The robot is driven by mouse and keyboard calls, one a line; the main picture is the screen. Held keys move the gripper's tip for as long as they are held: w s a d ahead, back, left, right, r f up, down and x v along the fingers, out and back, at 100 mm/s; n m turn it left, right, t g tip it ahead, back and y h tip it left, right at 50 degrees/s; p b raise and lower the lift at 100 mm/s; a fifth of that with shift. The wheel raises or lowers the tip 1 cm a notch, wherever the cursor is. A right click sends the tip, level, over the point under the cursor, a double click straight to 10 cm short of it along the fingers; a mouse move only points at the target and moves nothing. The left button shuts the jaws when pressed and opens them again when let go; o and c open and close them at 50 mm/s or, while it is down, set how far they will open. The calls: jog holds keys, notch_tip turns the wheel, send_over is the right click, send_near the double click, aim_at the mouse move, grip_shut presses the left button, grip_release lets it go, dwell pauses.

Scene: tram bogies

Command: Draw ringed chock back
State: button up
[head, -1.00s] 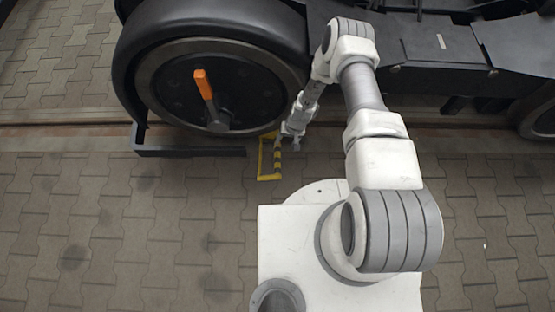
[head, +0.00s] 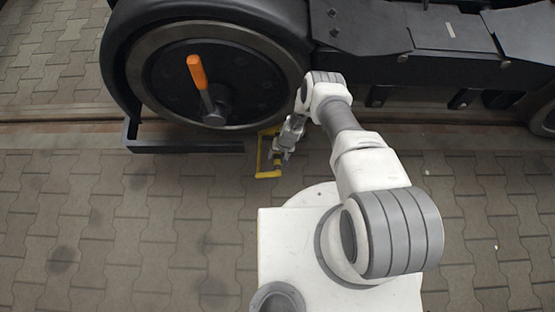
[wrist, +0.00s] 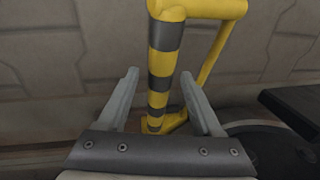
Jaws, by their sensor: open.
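The yellow chock (head: 268,174) sits on the ground by the wheel's lower right in the head view, partly hidden by my gripper. In the wrist view its bar with black and yellow bands (wrist: 160,75) runs between my two fingers. My gripper (head: 281,156) is open, with one finger on each side of the banded bar, and a gap shows on both sides. In the wrist view my gripper (wrist: 162,105) shows both fingers apart. A second yellow bar lies behind to the right. The chock's end towards the wheel is hard to make out.
The large bogie wheel (head: 165,85) with an orange-handled lever (head: 199,78) stands over the rail (head: 60,135). A dark bracket (head: 185,148) juts out low to the left of the chock. Paving (head: 150,230) in front is clear.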

jog(key=shift+a+f, duration=0.15)
jog(key=shift+f, duration=0.65)
jog(key=shift+c, duration=0.4)
grip_shut()
dwell(0.6)
